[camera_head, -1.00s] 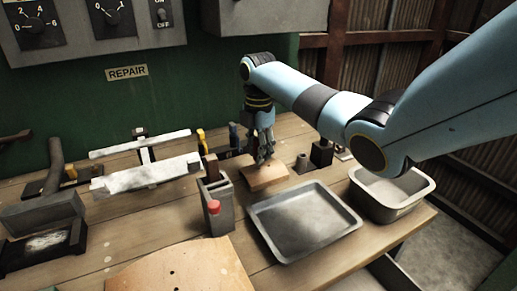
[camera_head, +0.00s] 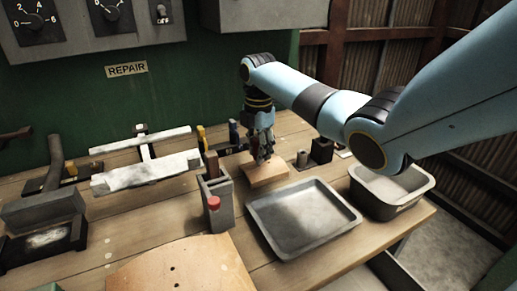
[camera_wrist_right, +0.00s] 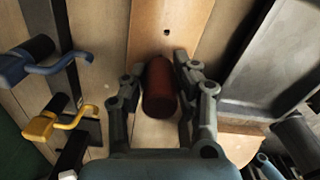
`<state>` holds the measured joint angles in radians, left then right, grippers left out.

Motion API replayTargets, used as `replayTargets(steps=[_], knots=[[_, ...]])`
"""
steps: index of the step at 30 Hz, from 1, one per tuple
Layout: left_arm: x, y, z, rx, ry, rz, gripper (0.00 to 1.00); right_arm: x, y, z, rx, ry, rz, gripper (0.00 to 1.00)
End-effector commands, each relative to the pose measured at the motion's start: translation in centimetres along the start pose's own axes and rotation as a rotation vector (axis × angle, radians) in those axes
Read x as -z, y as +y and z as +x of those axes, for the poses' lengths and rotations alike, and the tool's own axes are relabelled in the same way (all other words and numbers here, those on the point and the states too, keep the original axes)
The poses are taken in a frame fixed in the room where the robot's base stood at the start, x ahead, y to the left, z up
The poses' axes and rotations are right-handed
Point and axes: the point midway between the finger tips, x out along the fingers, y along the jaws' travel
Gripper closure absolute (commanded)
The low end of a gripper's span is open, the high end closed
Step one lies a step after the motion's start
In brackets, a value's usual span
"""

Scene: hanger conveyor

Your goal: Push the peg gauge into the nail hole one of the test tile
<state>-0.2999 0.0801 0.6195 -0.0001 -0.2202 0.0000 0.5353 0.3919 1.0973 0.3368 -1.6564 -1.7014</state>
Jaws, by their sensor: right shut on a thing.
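The test tile (camera_head: 268,175), a small tan slab, lies on the bench under my right gripper (camera_head: 262,157) in the head view. In the right wrist view, the tile (camera_wrist_right: 185,22) is at the top centre, with one dark hole showing. My right gripper (camera_wrist_right: 165,82) is shut on the reddish-brown peg gauge (camera_wrist_right: 160,95), which sits between its fingers. The peg's far end overlaps the tile's near part in this view. The tip's contact with a hole cannot be told. The fingers mostly hide the peg in the head view. My left gripper is not in view.
A grey metal tray (camera_head: 252,211) lies just right of the tile, with a deeper pan (camera_head: 425,191) beyond. A grey holder (camera_head: 218,218) with a red-topped item stands left. Yellow and blue hooked tools (camera_wrist_right: 40,125) are close left in the wrist view. A larger holed board (camera_head: 205,270) lies in front.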

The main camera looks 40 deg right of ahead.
Motion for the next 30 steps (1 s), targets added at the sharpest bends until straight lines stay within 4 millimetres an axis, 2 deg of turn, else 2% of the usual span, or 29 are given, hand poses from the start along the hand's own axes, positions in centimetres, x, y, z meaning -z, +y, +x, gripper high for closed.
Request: replayTargets(steps=[30], knots=[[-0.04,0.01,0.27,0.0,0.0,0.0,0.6,0.0,-0.01,0.83,0.001,0.0,0.0,1.0]])
